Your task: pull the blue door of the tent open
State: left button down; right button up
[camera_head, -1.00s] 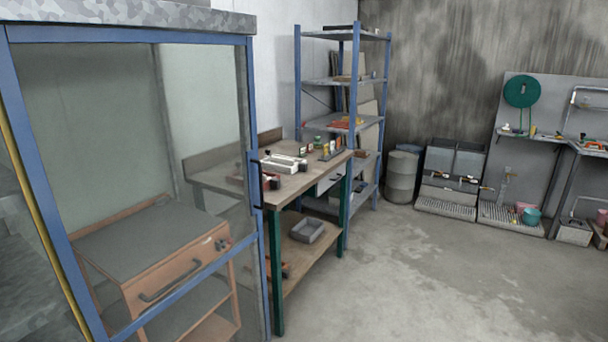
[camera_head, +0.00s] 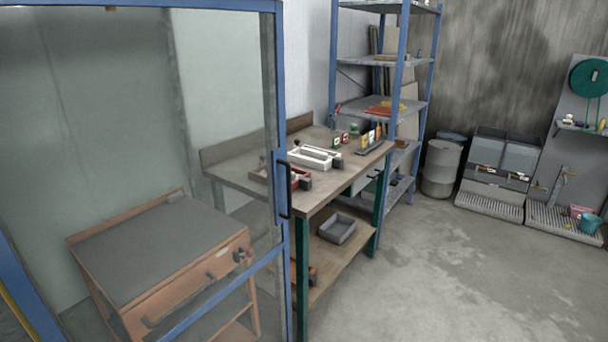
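The tent's blue-framed door (camera_head: 280,110) with a clear see-through panel fills the left side of the head view. A dark handle (camera_head: 284,190) sits on its right-hand upright. Through the panel I see an orange-brown cart (camera_head: 170,300) with a grey top. From this one view I cannot tell whether the door is fully shut. Neither of my grippers is in view, and nothing touches the handle.
A wooden workbench (camera_head: 340,185) with green legs stands just right of the door, holding small trays and tools. Behind it is a blue-posted shelf rack (camera_head: 403,70). A grey barrel (camera_head: 441,168) and sinks (camera_head: 500,165) stand at the back wall. The concrete floor (camera_head: 450,275) at right is clear.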

aim_at(15, 280)
jog(key=u, duration=0.45)
jog(key=i, duration=0.9)
jog(key=u, duration=0.7)
